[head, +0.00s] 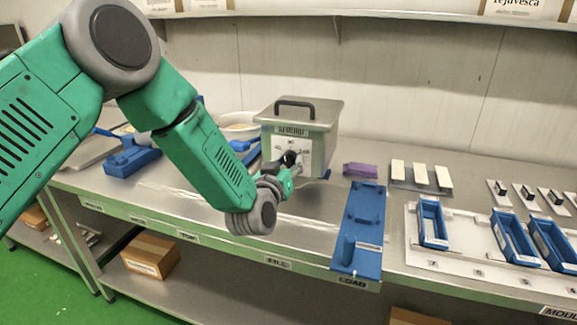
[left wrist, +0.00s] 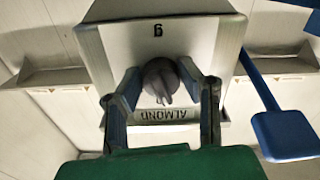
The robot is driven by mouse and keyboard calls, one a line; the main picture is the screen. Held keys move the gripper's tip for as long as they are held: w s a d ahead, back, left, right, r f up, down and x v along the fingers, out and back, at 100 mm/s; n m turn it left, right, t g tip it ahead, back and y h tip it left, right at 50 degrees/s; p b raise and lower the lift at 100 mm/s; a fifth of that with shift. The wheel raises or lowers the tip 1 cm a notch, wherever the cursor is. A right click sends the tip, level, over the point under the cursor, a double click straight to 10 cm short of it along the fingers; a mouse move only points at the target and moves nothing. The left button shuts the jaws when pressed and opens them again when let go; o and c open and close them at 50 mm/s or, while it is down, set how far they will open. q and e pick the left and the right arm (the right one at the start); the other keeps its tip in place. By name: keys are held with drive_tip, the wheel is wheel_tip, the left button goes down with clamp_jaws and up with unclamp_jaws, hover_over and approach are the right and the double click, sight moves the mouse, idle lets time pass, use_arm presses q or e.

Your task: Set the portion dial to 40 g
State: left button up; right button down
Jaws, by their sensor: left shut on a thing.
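The portion dial (left wrist: 161,76) is a dark round knob with a pointer ridge, on the front of a grey metal box (head: 310,118) labelled ALMOND. The box has a lid with a black handle (head: 296,106). My left gripper (head: 287,162) is at the box front, its fingers on either side of the knob and shut on it; it also shows in the left wrist view (left wrist: 162,82). In the left wrist view the ALMOND label is upside down. The fingers and knob hide much of the dial scale, so I cannot read the setting. My right gripper is not in view.
A blue tray (head: 361,232) and a purple block (head: 360,169) lie right of the box. Blue moulds (head: 432,222) stand on a white board further right. A bowl (head: 238,122) is behind left. A blue paddle (left wrist: 283,135) shows beside the box in the wrist view.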

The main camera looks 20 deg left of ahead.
use_arm(q)
drive_tip(key=shift+o, duration=0.2)
drive_tip(key=n+b, duration=0.1)
drive_tip(key=n, duration=0.1)
drive_tip(key=shift+a+f+n, duration=0.1)
drive_tip(key=shift+f+n, duration=0.05)
drive_tip(key=shift+n, duration=0.25)
drive_tip(key=n+b, duration=0.2)
drive_tip(key=shift+d+n, duration=0.2)
drive_tip(key=shift+n, duration=0.1)
drive_tip(key=n+b, duration=0.1)
drive_tip(key=n, duration=0.2)
drive_tip(key=shift+b, duration=0.4)
drive_tip(key=shift+c, duration=0.2)
drive_tip(key=shift+o, duration=0.2)
drive_tip(key=shift+n+b, duration=0.45)
drive_tip(key=shift+n, duration=0.35)
drive_tip(key=shift+r, duration=0.25)
drive_tip(key=o, duration=1.1)
drive_tip(key=shift+w, duration=0.1)
drive_tip(key=shift+f, duration=0.1)
